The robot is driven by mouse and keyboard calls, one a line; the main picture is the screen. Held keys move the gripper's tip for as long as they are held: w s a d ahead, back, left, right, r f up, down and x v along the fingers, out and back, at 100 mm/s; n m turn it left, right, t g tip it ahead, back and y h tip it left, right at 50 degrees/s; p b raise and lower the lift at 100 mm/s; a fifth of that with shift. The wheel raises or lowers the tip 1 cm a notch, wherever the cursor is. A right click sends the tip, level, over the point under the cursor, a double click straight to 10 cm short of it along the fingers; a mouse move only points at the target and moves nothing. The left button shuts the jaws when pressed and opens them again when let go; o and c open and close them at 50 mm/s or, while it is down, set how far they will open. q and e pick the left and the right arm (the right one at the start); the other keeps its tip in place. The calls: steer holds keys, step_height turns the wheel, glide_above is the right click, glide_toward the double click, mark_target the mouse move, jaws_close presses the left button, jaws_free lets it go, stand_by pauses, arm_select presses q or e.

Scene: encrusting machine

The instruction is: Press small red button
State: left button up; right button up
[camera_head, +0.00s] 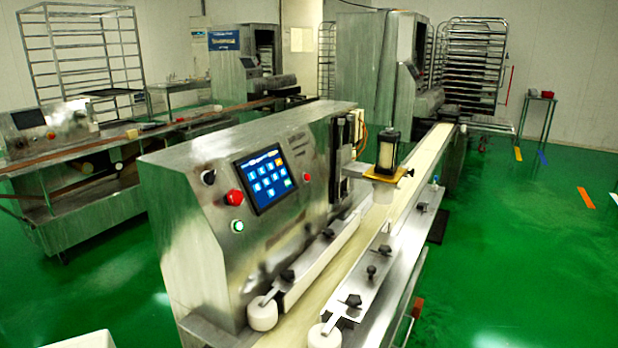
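The steel encrusting machine (190,235) stands in the centre, with a lit blue touchscreen (264,179) on its slanted front panel. A small red button (307,177) shows as a tiny red dot on the panel, right of the screen. A larger red knob-like button (234,197) sits left of the screen. Just below it is a green-white round button (237,226), and above it a dark knob (208,176). Nothing touches the buttons. Neither of my grippers is in view.
A conveyor belt (425,150) runs along the machine's right side, with guide rails and black knobs. Another machine (60,190) stands at the left. A white object (85,341) shows at the lower left edge. The green floor (510,260) at right is mostly clear.

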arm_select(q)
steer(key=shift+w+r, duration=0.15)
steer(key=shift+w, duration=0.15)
